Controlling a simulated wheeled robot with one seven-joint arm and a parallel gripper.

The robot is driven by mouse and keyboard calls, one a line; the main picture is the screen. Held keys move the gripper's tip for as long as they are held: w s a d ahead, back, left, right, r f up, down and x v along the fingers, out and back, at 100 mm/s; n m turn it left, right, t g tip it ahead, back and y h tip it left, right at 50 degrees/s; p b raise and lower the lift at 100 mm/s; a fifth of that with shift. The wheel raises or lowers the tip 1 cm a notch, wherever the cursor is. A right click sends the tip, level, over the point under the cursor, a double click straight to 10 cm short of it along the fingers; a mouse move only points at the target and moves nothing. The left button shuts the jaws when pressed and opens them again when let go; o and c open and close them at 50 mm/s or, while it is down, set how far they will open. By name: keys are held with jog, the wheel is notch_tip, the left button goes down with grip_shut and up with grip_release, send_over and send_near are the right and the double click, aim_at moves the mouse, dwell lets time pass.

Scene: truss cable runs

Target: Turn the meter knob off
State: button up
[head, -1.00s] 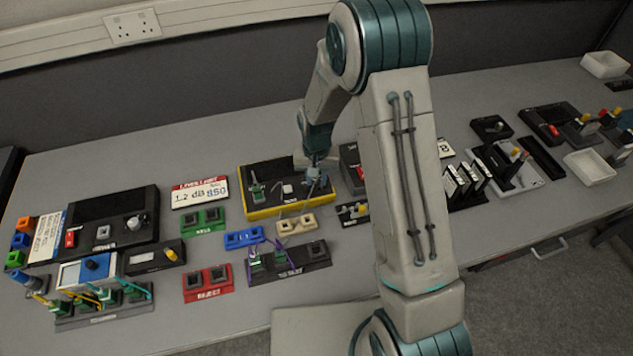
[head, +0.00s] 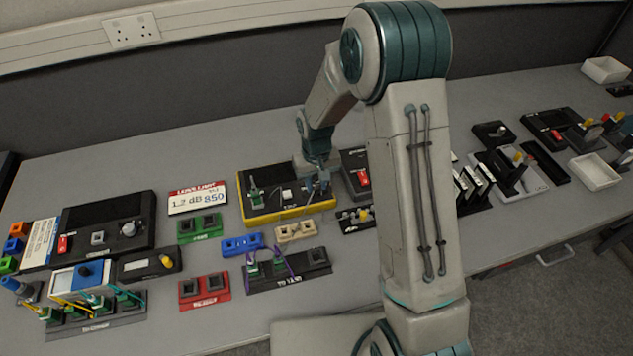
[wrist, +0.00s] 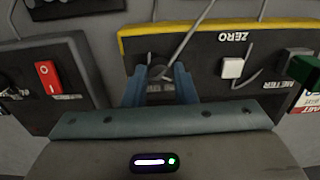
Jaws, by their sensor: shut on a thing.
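The meter is a black box with yellow edges (head: 292,213), in the middle of the bench in the head view. Its black panel fills the upper middle of the wrist view (wrist: 208,72), with a white ZERO button (wrist: 232,67) and a green plug (wrist: 303,69) by the METER label. My gripper (head: 321,190) is over the box's right end. In the wrist view its blue fingers (wrist: 159,85) are on either side of the dark round knob (wrist: 158,72), shut on it. The knob's pointer direction is not clear, and my gripper hides the knob in the head view.
A dark box with a red switch (head: 363,177) stands close right of the meter; the switch also shows in the wrist view (wrist: 46,77). A tan double holder (head: 296,231) and a blue one (head: 242,244) lie in front. A reading card (head: 198,198) stands left.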

aim_at(317, 186)
jog(key=o, duration=1)
notch_tip(317, 186, up, 14)
jog(key=p, duration=0.8)
jog(key=shift+f, duration=0.1)
jog(key=s+d+r+m+t+b, duration=0.1)
jog(key=s+d+r, duration=0.2)
jog(key=s+r, duration=0.25)
jog(key=s+d+r+t+b, duration=0.1)
jog(key=s+d+r, duration=0.25)
jog(key=r, duration=0.25)
jog(key=shift+m+t, duration=0.7)
jog(key=shift+t, duration=0.2)
jog(key=s+d+r, duration=0.1)
jog(key=s, duration=0.3)
jog(key=s+d+r+b, duration=0.1)
jog(key=s, duration=0.4)
jog(key=s+d+r+b, duration=0.1)
jog(key=s+d, duration=0.1)
jog(key=s, duration=0.2)
jog(key=shift+s, duration=0.2)
